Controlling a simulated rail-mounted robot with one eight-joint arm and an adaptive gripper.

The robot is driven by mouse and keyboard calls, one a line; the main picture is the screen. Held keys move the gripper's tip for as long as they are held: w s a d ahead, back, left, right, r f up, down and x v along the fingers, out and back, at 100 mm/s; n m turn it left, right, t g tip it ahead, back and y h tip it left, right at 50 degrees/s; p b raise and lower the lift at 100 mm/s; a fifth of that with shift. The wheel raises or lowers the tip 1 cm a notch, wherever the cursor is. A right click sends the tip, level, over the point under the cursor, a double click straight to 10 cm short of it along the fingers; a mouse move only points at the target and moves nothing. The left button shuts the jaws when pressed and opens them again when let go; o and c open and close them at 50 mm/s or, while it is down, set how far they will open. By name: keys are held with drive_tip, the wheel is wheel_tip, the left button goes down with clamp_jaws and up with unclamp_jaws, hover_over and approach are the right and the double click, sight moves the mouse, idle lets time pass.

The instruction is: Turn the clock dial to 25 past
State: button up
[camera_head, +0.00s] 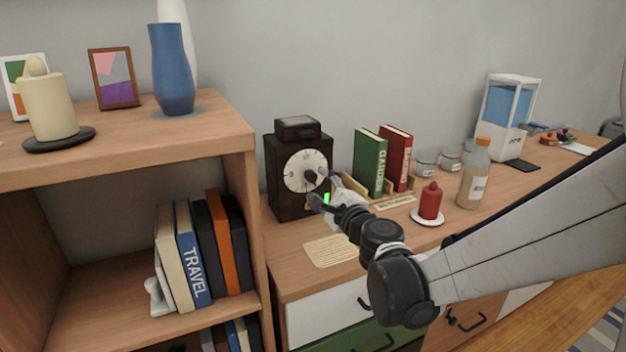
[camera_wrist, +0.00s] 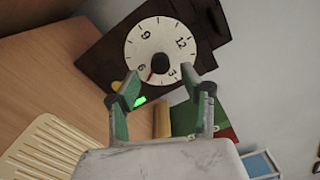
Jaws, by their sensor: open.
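The dark clock (camera_head: 285,195) stands upright on the cabinet top, with a round white dial (camera_head: 294,182) on its front. In the wrist view the dial (camera_wrist: 143,55) looks turned, with 12 at upper right and 6 at lower left. A dark round knob (camera_wrist: 160,63) sits near its middle. A small red mark (camera_wrist: 151,76) shows between the 6 and the 3, nearer the 6. My gripper (camera_head: 322,188) is in front of the dial. In the wrist view my gripper (camera_wrist: 161,82) is open, its fingers spread on either side of the knob, with nothing between them.
A red candle (camera_head: 430,200) and a bottle (camera_head: 474,175) stand farther right. A wooden shelf (camera_head: 240,135) rises at left. A slatted mat (camera_head: 330,251) lies in front.

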drive_tip(key=v, duration=0.6)
drive_tip(key=s+d+r+n+g+p, duration=0.2)
drive_tip(key=s+r+n+g+p, duration=0.3)
drive_tip(key=s+n, duration=0.5)
drive_tip(key=s+d+n+g+h+p, duration=0.4)
drive_tip(key=s+d+n+h+p, duration=0.2)
drive_tip(key=s+d, duration=0.8)
drive_tip(key=shift+s+d+f+n+h, duration=0.25)
drive_tip(key=shift+s+n+h, duration=0.6)
drive_tip(key=shift+s, duration=0.35)
